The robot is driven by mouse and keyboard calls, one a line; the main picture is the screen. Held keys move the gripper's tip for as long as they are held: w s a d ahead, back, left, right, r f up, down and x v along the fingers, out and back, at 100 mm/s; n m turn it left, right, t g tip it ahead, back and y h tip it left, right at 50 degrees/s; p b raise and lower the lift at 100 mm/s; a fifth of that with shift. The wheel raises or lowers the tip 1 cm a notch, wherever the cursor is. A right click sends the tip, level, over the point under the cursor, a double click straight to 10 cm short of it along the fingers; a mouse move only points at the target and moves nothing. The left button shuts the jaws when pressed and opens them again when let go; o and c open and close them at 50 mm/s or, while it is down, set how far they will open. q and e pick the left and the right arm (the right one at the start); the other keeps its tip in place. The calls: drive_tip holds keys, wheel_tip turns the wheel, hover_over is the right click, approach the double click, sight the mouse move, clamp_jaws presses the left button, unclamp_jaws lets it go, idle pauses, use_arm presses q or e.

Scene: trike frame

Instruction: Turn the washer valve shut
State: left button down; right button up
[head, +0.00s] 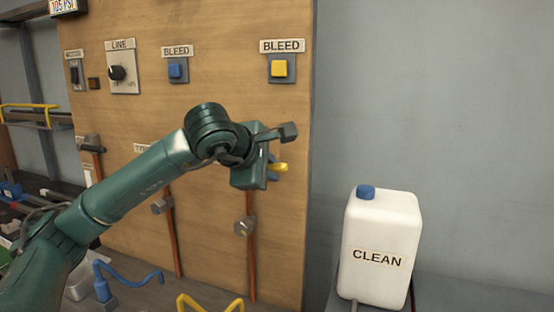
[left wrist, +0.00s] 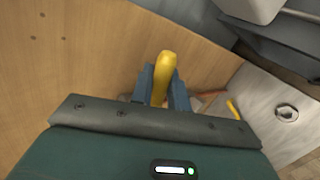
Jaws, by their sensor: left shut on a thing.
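My right gripper is not in view.
The wooden panel (head: 225,75) carries a yellow BLEED button (head: 280,69), a blue BLEED button (head: 176,70) and a LINE knob (head: 117,73). Hammers hang below. A white CLEAN jug (head: 378,245) stands at the right, with bare wall above it.

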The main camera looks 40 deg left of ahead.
use_arm(q)
drive_tip(key=shift+d+f+m+y, duration=0.1)
drive_tip(key=shift+f+m+y, duration=0.25)
drive_tip(key=shift+m+y, duration=0.05)
drive_tip(key=shift+f+m+g+y, duration=0.3)
drive_tip(key=shift+f+y, duration=0.05)
drive_tip(key=shift+y, duration=0.05)
drive_tip(key=shift+f, duration=0.1)
drive_tip(key=c, duration=1.4)
unclamp_jaws()
